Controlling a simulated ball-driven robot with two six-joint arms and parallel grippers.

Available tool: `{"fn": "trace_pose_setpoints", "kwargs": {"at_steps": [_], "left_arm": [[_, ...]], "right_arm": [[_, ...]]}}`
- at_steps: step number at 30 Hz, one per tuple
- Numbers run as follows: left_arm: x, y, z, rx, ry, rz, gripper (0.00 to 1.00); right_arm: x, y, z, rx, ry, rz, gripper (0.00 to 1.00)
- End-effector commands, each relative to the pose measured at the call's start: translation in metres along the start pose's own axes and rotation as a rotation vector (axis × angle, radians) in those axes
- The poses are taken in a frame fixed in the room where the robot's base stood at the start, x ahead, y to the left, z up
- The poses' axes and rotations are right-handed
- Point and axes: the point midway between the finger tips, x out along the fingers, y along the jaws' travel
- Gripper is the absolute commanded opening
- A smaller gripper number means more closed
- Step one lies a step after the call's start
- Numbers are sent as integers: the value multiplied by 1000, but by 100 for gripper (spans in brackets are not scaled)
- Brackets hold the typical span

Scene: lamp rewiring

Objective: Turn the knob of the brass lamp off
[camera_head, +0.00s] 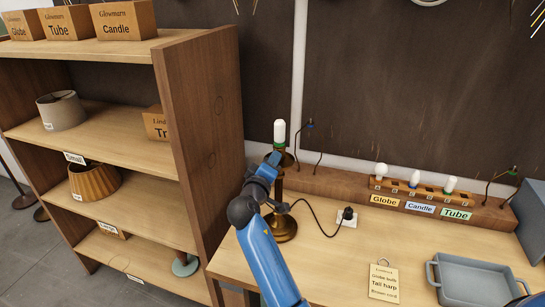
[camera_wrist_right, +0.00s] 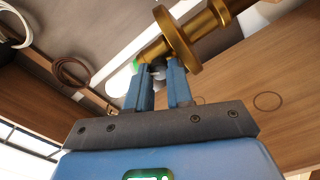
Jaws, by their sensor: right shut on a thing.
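The brass lamp (camera_head: 282,228) stands on the bench with a white bulb (camera_head: 279,131) upright at its top. The bulb does not look lit. My right gripper (camera_head: 272,160) is at the lamp's socket, just below the bulb. In the right wrist view its two blue fingers (camera_wrist_right: 159,78) are shut on the small knob (camera_wrist_right: 158,71) beside the round brass collar (camera_wrist_right: 180,40). The knob is mostly hidden between the fingers, so its turn position cannot be seen. My left gripper is not in view.
A dark cord runs from the lamp to a plug (camera_head: 347,213) at a white outlet. A bulb rack (camera_head: 415,190) stands at the back right. An order card (camera_head: 384,283) and a grey tray (camera_head: 480,262) lie right. A wooden shelf (camera_head: 205,130) rises close on the left.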

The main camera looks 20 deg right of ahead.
Motion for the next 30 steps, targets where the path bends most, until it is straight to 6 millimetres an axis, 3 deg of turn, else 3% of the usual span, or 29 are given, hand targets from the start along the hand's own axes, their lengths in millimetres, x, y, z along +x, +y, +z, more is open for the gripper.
{"fn": "trace_pose_setpoints", "kwargs": {"at_steps": [15, 30], "left_arm": [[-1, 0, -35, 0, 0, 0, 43], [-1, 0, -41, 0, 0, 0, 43]], "right_arm": [[0, 1, 0, -394, -1, -1, 0], [0, -1, 1, -496, -1, 0, 0]]}}
